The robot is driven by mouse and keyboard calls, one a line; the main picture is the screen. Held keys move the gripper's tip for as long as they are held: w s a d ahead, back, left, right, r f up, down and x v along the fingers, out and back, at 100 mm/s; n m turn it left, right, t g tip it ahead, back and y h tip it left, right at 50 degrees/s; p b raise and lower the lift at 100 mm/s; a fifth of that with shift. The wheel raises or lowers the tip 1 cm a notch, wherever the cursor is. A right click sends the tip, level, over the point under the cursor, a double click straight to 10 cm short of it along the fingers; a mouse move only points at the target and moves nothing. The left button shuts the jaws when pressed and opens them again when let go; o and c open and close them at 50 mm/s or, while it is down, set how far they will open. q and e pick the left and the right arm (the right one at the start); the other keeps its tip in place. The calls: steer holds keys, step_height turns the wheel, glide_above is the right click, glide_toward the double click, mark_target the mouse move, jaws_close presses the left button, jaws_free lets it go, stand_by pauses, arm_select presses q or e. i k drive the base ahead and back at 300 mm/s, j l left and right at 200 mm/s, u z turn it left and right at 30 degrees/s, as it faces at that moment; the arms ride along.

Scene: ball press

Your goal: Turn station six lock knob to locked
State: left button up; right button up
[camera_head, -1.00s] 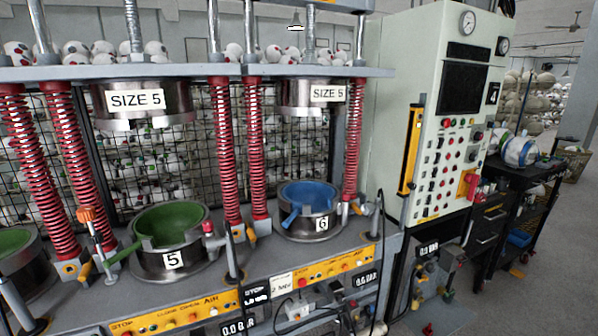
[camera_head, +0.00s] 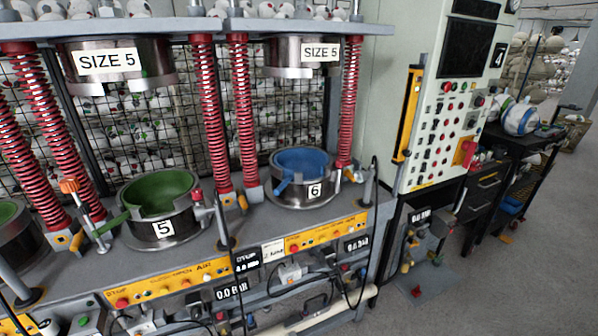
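Station six (camera_head: 301,177) is a round steel mould with a blue inner cup (camera_head: 304,160) and a blue handle at its left. Its label reads 6. It stands on the grey press bench under a SIZE 5 upper die (camera_head: 299,52). Small fittings (camera_head: 349,174) sit at its right side. They are too small for me to tell which is the lock knob or how it is set. Neither of my grippers is in view.
Station five (camera_head: 160,208), with a green cup, stands to the left. Red springs (camera_head: 209,115) flank the stations. A black hose (camera_head: 374,195) rises at the bench's right front. A control cabinet (camera_head: 445,125) stands right. The floor (camera_head: 520,275) at lower right is mostly clear.

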mark_target(339, 163)
steer(key=i+l+u, duration=0.35)
steer(key=l, duration=0.35)
steer(key=i+l+u, duration=0.15)
steer(key=i+l, duration=0.15)
steer(key=i+l+u, duration=0.2)
steer(key=l, duration=0.3)
steer(key=i+l+u, duration=0.15)
steer(key=l, duration=0.25)
steer(key=l+u, duration=0.2)
steer(key=l, duration=0.25)
steer(key=i+l+u, duration=0.15)
steer(key=l, duration=0.35)
